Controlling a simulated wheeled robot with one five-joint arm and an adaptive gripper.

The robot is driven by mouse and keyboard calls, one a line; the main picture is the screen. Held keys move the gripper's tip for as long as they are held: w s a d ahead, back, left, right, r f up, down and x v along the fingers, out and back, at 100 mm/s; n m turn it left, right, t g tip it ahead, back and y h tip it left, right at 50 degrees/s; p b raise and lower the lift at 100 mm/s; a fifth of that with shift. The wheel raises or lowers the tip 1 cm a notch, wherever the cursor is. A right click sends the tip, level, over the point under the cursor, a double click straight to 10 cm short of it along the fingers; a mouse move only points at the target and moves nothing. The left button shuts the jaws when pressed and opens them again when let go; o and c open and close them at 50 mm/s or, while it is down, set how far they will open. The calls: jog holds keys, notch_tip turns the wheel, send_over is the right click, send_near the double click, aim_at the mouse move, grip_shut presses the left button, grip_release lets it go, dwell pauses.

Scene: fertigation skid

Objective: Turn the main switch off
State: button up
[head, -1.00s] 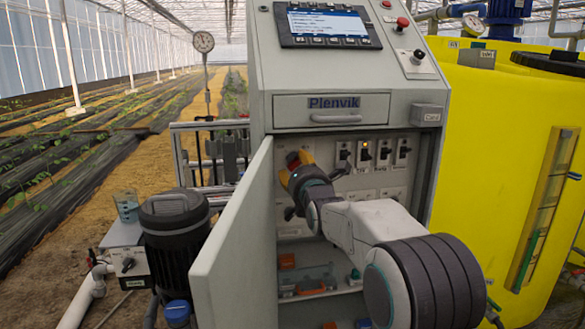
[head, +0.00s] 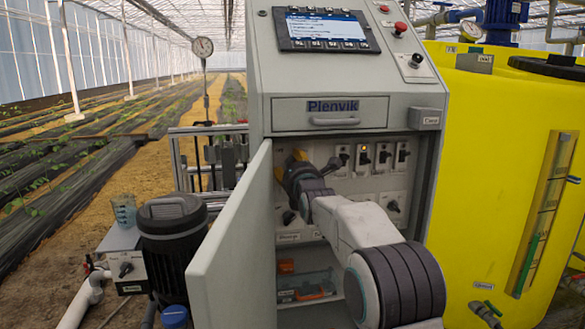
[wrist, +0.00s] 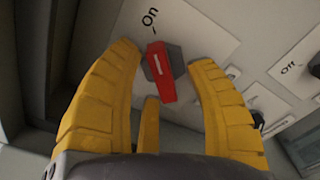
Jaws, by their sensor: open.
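The main switch (wrist: 162,75) shows in the wrist view as a red handle with a white mark on a dark grey base. Its handle lies roughly in line with the "On" label (wrist: 150,17) above it. An "Off" label (wrist: 291,69) stands on the panel to the right. My gripper (wrist: 165,58) is open, with yellow fingers on both sides of the red handle and visible gaps between. A further yellow finger part is below the handle. In the head view my gripper (head: 289,166) is inside the cabinet at its left, and hides the switch there.
The open cabinet door (head: 228,250) stands left of my arm. Several small switches (head: 383,157) line the panel to the right of my gripper. A drawer (head: 330,111) is above. A dark pump (head: 173,240) stands outside the door, and a yellow tank (head: 490,170) is at right.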

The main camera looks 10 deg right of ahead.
jog(key=shift+o, duration=0.3)
grip_shut()
jog(key=shift+f+n+b, duration=0.15)
jog(key=shift+n+b, duration=0.25)
jog(key=shift+f+n+b, duration=0.1)
jog(key=shift+n+b, duration=0.55)
jog(key=shift+n, duration=0.35)
jog(key=shift+n+b, duration=0.5)
jog(key=shift+n, duration=1.7)
jog(key=shift+d+f, duration=0.1)
jog(key=shift+c, duration=0.3)
grip_release()
